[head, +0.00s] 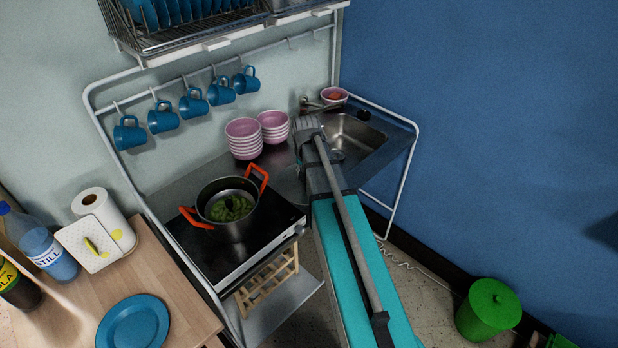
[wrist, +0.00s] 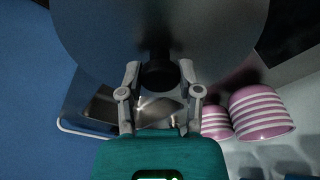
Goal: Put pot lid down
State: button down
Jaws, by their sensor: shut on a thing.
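The pot lid (wrist: 95,35) shows in the wrist view as a large grey disc with a dark knob (wrist: 160,77). My gripper (wrist: 160,70) is shut on the knob, with one finger on either side. The dark pot (head: 230,226) with orange handles stands uncovered on the stove (head: 205,262), left of my arm, with green food inside.
Pink striped bowls (head: 243,137) are stacked on the counter left of my arm, and also show in the wrist view (wrist: 262,112). The sink (head: 352,138) lies to the right. Blue mugs (head: 191,105) hang behind. A wooden table (head: 80,295) with a blue plate (head: 133,325) is at lower left.

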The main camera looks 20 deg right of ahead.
aim_at(297, 177)
jog(key=a+n, duration=0.1)
jog(key=w+r+n, duration=0.1)
jog(key=n, duration=0.1)
jog(key=a+n+p, duration=0.1)
jog(key=n, duration=0.1)
jog(key=shift+w+a+r+t+y, duration=0.15)
jog(key=shift+a+r+t+y, duration=0.15)
jog(key=shift+a+r, duration=0.05)
jog(key=shift+w, duration=0.1)
jog(key=w+d+f+b, duration=0.1)
jog(key=w+d, duration=0.1)
jog(key=w+d+f+b, duration=0.2)
jog(key=w, duration=0.1)
jog(key=w+d+f+b, duration=0.1)
jog(key=w+d, duration=0.1)
jog(key=shift+w+f, duration=0.25)
jog(key=shift+f, duration=0.05)
jog(key=shift+w+d+f+b, duration=0.35)
jog(key=shift+w+f+b, duration=0.1)
jog(key=shift+f+b, duration=0.35)
jog(key=shift+w+d+f+b, duration=0.45)
jog(key=shift+f+b, duration=0.25)
jog(key=shift+b, duration=0.1)
jog(key=shift+w+d+f+b, duration=0.3)
jog(key=shift+w+f+b, duration=0.15)
jog(key=shift+f+b, duration=0.35)
